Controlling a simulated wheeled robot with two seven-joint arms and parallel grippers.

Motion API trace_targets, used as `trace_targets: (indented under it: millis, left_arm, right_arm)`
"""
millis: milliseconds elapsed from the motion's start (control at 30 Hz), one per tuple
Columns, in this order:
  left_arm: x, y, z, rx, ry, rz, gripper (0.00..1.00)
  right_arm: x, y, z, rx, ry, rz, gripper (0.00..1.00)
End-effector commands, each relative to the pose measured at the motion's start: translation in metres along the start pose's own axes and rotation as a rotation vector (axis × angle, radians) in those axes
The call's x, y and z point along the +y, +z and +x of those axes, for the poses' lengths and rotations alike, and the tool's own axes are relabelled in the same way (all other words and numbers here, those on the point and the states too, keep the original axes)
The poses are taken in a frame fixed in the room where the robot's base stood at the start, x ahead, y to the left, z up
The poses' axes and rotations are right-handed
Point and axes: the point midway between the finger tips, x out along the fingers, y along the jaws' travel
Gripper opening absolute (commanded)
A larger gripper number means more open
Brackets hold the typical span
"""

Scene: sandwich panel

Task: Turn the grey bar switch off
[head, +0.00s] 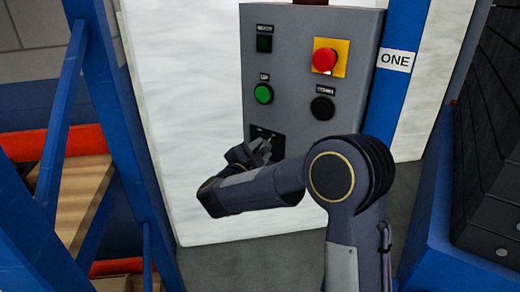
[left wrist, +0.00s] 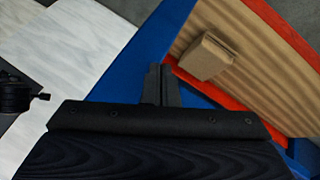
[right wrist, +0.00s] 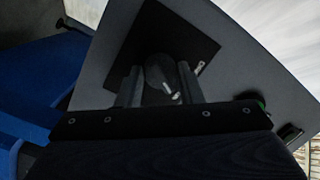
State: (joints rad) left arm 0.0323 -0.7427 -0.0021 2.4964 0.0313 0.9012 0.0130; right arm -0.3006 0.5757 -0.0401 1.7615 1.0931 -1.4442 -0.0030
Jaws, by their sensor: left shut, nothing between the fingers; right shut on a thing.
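The grey control box (head: 295,70) carries the black switch plate (head: 278,153) low on its front. My right gripper (head: 262,150) is at this plate and hides most of it in the head view. In the right wrist view the plate (right wrist: 165,35) lies just ahead of the fingers. The grey bar switch (right wrist: 158,76), a rounded dark grey knob, sits between the two fingers of my right gripper (right wrist: 160,88), which is shut on it. Its exact angle is hard to read. My left gripper (left wrist: 161,82) is shut and empty, apart from the box.
Above the switch are a green button (head: 263,93), a black knob (head: 322,107), and a red emergency stop (head: 324,60) on yellow. A blue rack (head: 100,110) with wooden shelves stands left. In the left wrist view a cardboard box (left wrist: 205,57) lies on a shelf.

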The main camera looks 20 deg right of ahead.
Motion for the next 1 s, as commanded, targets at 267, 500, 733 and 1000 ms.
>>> trace_targets:
  millis: [267,500,733,1000]
  left_arm:
    - [0.015,-0.016,-0.032,0.0,0.0,0.0,0.0]
    - [0.029,-0.032,-0.063,0.0,0.0,0.0,0.0]
    - [0.042,-0.046,-0.091,0.0,0.0,0.0,0.0]
    - [0.053,-0.058,-0.115,0.0,0.0,0.0,0.0]
  right_arm:
    - [-0.006,-0.004,-0.001,-0.017,0.024,-0.195,0.1]
    - [-0.008,-0.005,-0.001,-0.034,0.049,-0.421,0.1]
    - [-0.008,-0.005,-0.001,-0.051,0.074,-0.632,0.1]
    - [-0.007,-0.004,0.0,-0.065,0.099,-0.833,0.1]
